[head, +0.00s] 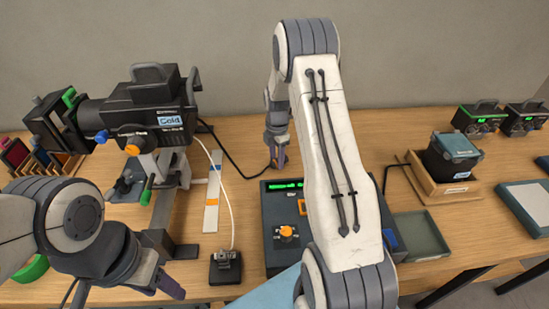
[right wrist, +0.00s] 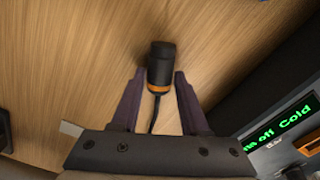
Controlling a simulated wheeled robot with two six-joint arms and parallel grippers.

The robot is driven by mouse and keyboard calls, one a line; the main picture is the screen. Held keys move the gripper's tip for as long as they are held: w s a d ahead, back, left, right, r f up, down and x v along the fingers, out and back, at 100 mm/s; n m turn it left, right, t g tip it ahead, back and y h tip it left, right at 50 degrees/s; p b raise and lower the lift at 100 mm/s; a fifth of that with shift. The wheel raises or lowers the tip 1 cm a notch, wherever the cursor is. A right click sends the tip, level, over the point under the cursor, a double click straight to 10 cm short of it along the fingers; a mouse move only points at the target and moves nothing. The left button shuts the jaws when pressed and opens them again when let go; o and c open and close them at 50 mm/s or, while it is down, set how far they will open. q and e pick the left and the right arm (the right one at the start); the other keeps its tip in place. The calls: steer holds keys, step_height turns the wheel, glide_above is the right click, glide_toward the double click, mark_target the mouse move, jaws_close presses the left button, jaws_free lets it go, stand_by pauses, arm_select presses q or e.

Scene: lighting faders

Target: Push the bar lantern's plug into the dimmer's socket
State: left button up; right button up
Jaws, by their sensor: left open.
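The plug (right wrist: 160,65) is a black cylinder with an orange ring, lying on the wooden table in the right wrist view, its black cable running back between my fingers. My right gripper (right wrist: 159,76) is open around it, one finger on each side, with narrow gaps. In the head view my right gripper (head: 277,160) is low over the table behind the dimmer (head: 283,210), a dark console with a green display, partly covered by my right arm. A black lantern (head: 150,110) labelled "Cold" stands at left. My left gripper (head: 165,285) is open and empty, lower left. I cannot make out the dimmer's socket.
A small black block (head: 225,268) with a white cord sits left of the dimmer. A green-grey tray (head: 420,235) is right of it. A wooden tray (head: 440,190) holds a dark device. Two small units (head: 480,117) with green displays stand at the back right.

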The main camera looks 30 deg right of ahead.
steer(key=o, duration=0.4)
